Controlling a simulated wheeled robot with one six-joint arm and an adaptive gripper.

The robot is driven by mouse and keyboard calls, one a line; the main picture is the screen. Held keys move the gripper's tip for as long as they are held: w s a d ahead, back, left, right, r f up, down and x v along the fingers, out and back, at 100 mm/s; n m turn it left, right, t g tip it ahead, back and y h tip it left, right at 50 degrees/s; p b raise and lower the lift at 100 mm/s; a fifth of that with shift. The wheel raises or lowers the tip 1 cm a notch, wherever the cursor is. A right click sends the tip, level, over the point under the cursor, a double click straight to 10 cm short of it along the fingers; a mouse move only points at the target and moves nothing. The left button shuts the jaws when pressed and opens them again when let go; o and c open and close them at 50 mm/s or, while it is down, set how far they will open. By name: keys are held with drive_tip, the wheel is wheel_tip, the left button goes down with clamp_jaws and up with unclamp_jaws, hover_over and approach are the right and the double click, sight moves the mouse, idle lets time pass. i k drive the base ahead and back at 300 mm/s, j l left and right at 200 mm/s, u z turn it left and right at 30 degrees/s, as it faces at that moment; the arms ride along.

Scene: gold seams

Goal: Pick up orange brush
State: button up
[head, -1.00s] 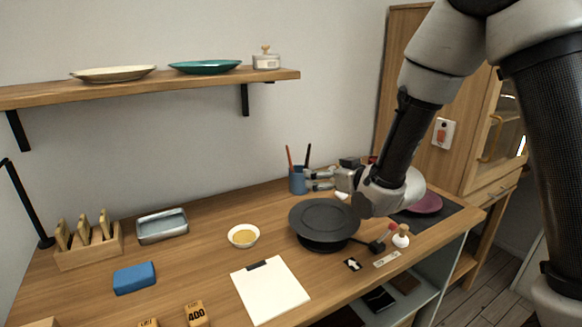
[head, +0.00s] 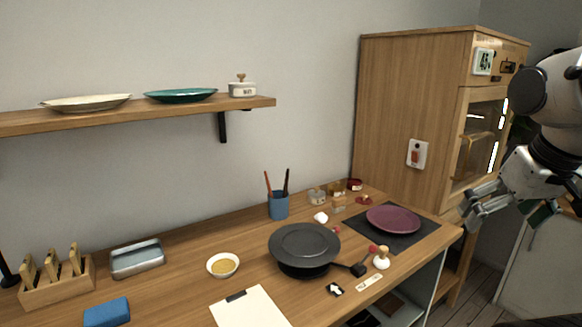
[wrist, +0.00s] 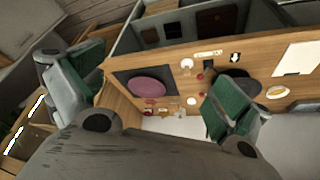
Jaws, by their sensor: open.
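The orange brush (head: 267,182) stands tilted in a blue cup (head: 279,206) near the wall, beside a dark brush (head: 287,181). Only its upper part shows above the rim. My gripper (head: 468,206) is at the right of the head view, in front of the wooden cabinet, far to the right of the cup. It is open and empty. In the wrist view its green-padded fingers are spread wide apart (wrist: 155,95). I cannot make out the brush in the wrist view.
A bowl (head: 223,265) is at front left. A shelf (head: 180,112) with dishes hangs above. The cabinet (head: 415,110) stands right.

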sight(270, 195)
drive_tip(key=i+l+u, duration=0.25)
drive_tip(key=u, duration=0.15)
drive_tip(key=i+l+u, duration=0.15)
drive_tip(key=l+u, duration=0.2)
drive_tip(key=i+l+u, duration=0.1)
drive_tip(key=l+u, duration=0.3)
drive_tip(key=l, duration=0.1)
